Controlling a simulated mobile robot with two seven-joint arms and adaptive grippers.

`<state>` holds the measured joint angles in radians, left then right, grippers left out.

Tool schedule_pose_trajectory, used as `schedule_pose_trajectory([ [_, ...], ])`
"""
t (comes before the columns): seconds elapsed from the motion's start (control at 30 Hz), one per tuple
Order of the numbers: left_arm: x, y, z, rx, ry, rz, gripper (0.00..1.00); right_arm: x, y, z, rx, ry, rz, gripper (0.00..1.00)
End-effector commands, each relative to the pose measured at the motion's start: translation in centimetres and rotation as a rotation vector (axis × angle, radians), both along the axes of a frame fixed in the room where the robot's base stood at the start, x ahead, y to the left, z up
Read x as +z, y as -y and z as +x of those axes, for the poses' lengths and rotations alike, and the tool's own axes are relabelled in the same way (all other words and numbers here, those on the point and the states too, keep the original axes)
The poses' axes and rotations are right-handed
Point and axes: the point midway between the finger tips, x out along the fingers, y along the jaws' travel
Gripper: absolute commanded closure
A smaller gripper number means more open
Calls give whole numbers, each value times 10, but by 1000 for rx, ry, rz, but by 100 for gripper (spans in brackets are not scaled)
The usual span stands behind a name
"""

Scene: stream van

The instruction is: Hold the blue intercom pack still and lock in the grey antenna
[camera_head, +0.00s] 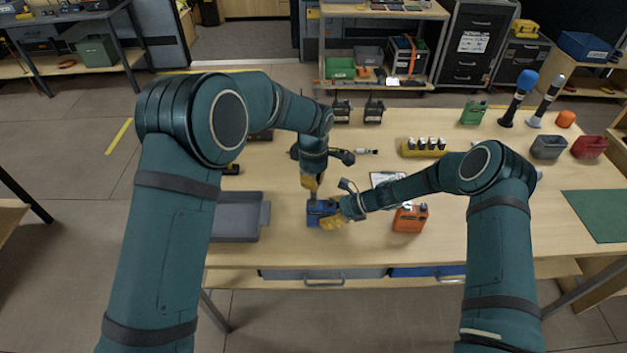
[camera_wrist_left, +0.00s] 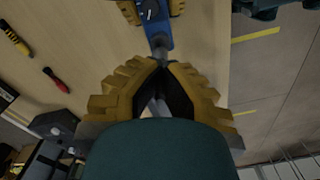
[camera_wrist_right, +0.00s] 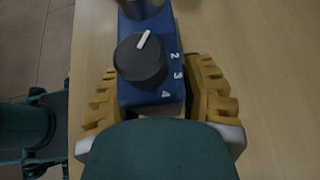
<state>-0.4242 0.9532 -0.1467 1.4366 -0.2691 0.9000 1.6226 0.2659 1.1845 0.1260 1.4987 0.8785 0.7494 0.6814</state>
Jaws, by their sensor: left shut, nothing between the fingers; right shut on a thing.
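The blue intercom pack (camera_head: 317,214) is near the front middle of the table. My right gripper (camera_head: 333,216) is shut on it, one yellow finger on each side, as the right wrist view (camera_wrist_right: 151,92) shows. Its top has a black knob (camera_wrist_right: 141,60) with a white pointer and numbers. A grey cylinder, seemingly the grey antenna (camera_wrist_right: 143,8), stands at the pack's far end; it also shows in the left wrist view (camera_wrist_left: 158,42). My left gripper (camera_wrist_left: 160,64) is shut and empty, its fingertips close to the antenna. I cannot tell whether they touch it.
A grey tray (camera_head: 266,214) lies left of the pack, and an orange pack (camera_head: 410,219) stands to its right. A yellow rack (camera_head: 412,152) and two black radios (camera_head: 373,111) are farther back. A green mat (camera_head: 600,213) lies at the right. The front right tabletop is clear.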

Motion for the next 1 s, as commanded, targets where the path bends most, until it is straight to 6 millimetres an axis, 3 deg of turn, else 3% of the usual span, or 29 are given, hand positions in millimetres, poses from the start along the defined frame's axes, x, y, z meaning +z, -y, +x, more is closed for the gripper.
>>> schedule_pose_trajectory([
  [1.0, -21, 0, 0, 0, -1, 0, 100, -1, 0, 0, 0, -1, -1, 100],
])
